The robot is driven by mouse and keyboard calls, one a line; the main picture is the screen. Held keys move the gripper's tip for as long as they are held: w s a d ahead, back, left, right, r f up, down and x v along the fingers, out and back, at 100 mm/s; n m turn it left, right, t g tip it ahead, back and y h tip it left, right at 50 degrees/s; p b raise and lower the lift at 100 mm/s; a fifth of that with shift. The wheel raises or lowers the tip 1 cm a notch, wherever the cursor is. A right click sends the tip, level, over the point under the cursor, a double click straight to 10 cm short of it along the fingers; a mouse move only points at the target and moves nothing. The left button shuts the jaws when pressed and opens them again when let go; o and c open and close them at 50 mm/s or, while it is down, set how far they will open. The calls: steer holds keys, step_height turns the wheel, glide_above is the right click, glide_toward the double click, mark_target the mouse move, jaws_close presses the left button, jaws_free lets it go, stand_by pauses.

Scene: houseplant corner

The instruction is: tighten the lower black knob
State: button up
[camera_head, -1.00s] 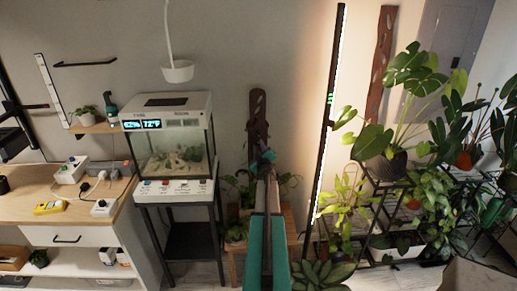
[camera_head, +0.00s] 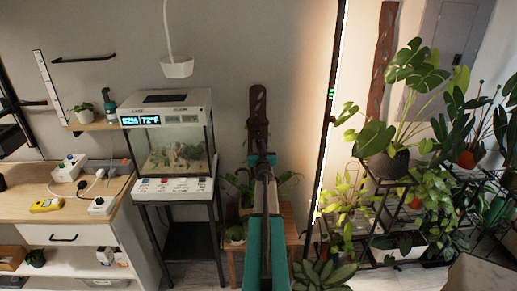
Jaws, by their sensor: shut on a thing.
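My arm (camera_head: 264,215) reaches forward from the bottom middle of the head view. Its end, my gripper (camera_head: 263,158), is small and dark, in front of the lower part of a dark brown upright board with holes (camera_head: 258,108). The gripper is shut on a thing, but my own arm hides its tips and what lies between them. I cannot make out the lower black knob; no separate knob is clear in this view.
A glass tank (camera_head: 178,150) on a black stand is left of my arm. A tall lit light bar (camera_head: 333,110) rises to the right, with a shelf of potted plants (camera_head: 405,195) beyond. A wooden stool (camera_head: 288,235) with plants is behind my arm. A workbench (camera_head: 45,218) is at far left.

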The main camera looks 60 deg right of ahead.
steer(key=m+b, duration=0.3)
steer(key=m, duration=0.3)
steer(key=shift+h, duration=0.4)
steer(key=m+g+b, duration=0.1)
steer(key=m+b, duration=0.3)
steer(key=m, duration=0.2)
steer(key=m+b, duration=0.2)
steer(key=m, duration=0.1)
steer(key=m+b, duration=0.2)
steer(key=b, duration=0.1)
steer(key=shift+w+m+g+h, duration=0.1)
steer(key=shift+m+g+h, duration=0.2)
steer(key=shift+m, duration=0.1)
steer(key=shift+r+m+g+b, duration=0.15)
steer(key=shift+m+b, duration=0.4)
steer(key=shift+m, duration=0.5)
steer(key=shift+r+m+g+b, duration=0.15)
steer(key=shift+m+b, duration=0.35)
steer(key=shift+m, duration=0.55)
steer(key=o, duration=1.1)
steer(key=shift+c, duration=0.2)
steer(key=shift+f, duration=0.1)
steer(key=shift+a, duration=0.1)
